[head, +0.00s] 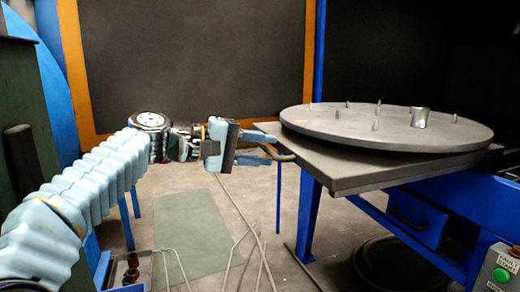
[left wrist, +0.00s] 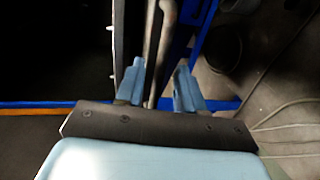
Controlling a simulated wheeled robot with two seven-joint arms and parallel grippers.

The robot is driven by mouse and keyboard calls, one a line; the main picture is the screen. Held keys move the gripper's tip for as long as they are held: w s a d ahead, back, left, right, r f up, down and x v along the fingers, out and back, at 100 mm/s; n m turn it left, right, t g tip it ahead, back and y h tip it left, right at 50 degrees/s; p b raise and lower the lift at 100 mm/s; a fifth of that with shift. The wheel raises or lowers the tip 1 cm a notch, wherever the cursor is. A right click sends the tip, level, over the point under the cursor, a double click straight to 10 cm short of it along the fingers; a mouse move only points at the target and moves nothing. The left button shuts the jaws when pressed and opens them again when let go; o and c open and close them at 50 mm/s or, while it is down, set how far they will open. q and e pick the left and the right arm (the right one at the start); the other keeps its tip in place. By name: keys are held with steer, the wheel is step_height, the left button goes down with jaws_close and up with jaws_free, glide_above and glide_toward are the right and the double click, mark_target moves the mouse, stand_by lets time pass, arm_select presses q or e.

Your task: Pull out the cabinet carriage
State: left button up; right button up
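The cabinet carriage (head: 345,179) is a grey flat platform at the right in the head view, bearing a round grey turntable disc (head: 350,125). A bent grey bar handle (head: 288,157) sticks out from its left edge; it also shows in the left wrist view (left wrist: 166,30). My left gripper (head: 265,154) is at the handle, its light blue fingers pointing right. In the left wrist view my left gripper (left wrist: 160,66) has its fingers apart. The bar runs between them, nearer the left finger, with a gap to the right finger. Whether the left finger touches it cannot be told. My right gripper is not in view.
A metal cup (head: 420,117) and several short pins stand on the disc. A blue cabinet frame with a drawer (head: 416,217) is below the carriage. A control box with a green button (head: 501,275) is at the lower right. Floor left of the carriage is mostly free, with thin rods (head: 262,250).

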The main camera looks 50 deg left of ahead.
arm_select(q)
steer(key=shift+o, duration=0.4)
steer(key=r+p, duration=0.1)
steer(key=r, duration=0.3)
steer(key=shift+s+d+r+p, duration=0.15)
steer(key=shift+d+r+p, duration=0.1)
steer(key=shift+p, duration=0.15)
steer(key=o, duration=0.6)
steer(key=s+d+r, duration=0.1)
steer(key=s+d+r+p, duration=0.1)
steer(key=r, duration=0.1)
steer(key=d+r, duration=0.1)
steer(key=r, duration=0.1)
steer(key=shift+s+d+r+p, duration=0.2)
steer(key=shift+s+p, duration=0.2)
steer(key=s+d+r, duration=0.1)
steer(key=d, duration=0.1)
steer(key=s+d+r, duration=0.1)
steer(key=s+d, duration=0.1)
steer(key=s+d+r, duration=0.1)
steer(key=d, duration=0.1)
steer(key=shift+s+d+p, duration=0.15)
steer(key=shift+s+p, duration=0.1)
steer(key=shift+p, duration=0.1)
steer(key=c, duration=0.7)
steer(key=shift+s+d+r, duration=0.1)
steer(key=shift+s+d, duration=0.25)
steer(key=shift+d, duration=0.2)
